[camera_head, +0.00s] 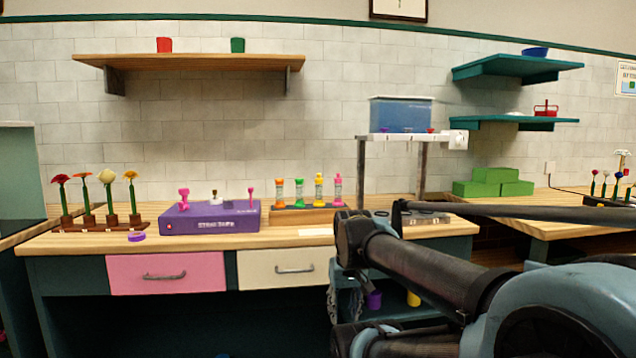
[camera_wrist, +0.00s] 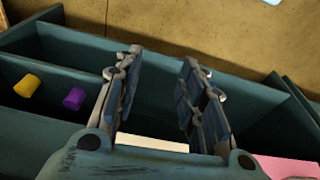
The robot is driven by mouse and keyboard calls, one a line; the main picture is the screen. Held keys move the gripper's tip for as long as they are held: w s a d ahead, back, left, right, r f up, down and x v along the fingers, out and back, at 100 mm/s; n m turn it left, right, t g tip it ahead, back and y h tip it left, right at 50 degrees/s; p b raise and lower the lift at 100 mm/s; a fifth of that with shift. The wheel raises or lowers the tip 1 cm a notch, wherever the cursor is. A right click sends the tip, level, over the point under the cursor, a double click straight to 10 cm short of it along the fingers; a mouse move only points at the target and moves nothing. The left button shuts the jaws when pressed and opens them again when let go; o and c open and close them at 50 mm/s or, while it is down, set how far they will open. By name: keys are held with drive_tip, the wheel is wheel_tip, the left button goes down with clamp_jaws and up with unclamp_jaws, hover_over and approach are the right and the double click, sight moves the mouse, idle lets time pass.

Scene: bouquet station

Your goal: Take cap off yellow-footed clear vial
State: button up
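Several small clear vials with coloured caps stand in a row on a wooden rack (camera_head: 290,214) on the workbench in the head view. From left to right the caps are orange, green, yellow and pink. The yellow-capped vial (camera_head: 319,189) is third from the left; the feet are too small to make out surely. My gripper (camera_wrist: 155,85) is open and empty in the wrist view, fingers well apart. In the head view it hangs low in front of the bench, partly hidden by my arm, far from the vials.
A purple box (camera_head: 210,218) and a flower rack (camera_head: 100,226) stand left of the vials. A raised stand bears a blue bin (camera_head: 401,114) to their right. A yellow cup (camera_wrist: 27,85) and a purple cup (camera_wrist: 74,98) sit on a low shelf near my gripper.

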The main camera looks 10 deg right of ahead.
drive_tip(key=w+r+n+y, duration=0.1)
drive_tip(key=w+r+n, duration=0.1)
drive_tip(key=w+r, duration=0.9)
drive_tip(key=w+r+n, duration=0.2)
drive_tip(key=w+r, duration=0.5)
drive_tip(key=r, duration=0.8)
drive_tip(key=n+t+y, duration=0.1)
drive_tip(key=n+y, duration=0.1)
drive_tip(key=n, duration=0.2)
approach(319, 177)
drive_tip(key=shift+w+x, duration=0.25)
drive_tip(key=shift+x, duration=1.8)
drive_tip(key=shift+w+x, duration=0.2)
drive_tip(key=shift+x, duration=1.8)
drive_tip(key=shift+r, duration=0.1)
drive_tip(key=c, duration=0.4)
